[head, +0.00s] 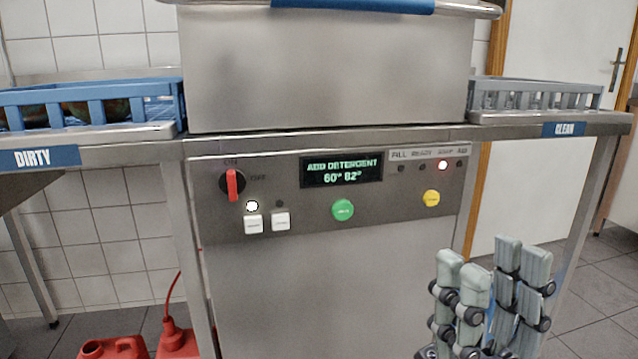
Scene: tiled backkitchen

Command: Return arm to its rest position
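My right gripper (492,272) shows at the lower right, in front of the dishwasher's lower right side. Its pale grey fingers with black joints point up, with a gap between the two groups of fingers, and I see nothing held there. It is apart from the control panel. The rest of my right arm is below the picture's edge. My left gripper and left arm are not in view.
The steel dishwasher (300,290) stands ahead, its display reading "ADD DETERGENT". A blue rack (95,88) is on the left "DIRTY" table; a grey rack (540,95) is on the right "CLEAN" table (610,122). Red canisters (115,348) stand at lower left. Floor shows at right.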

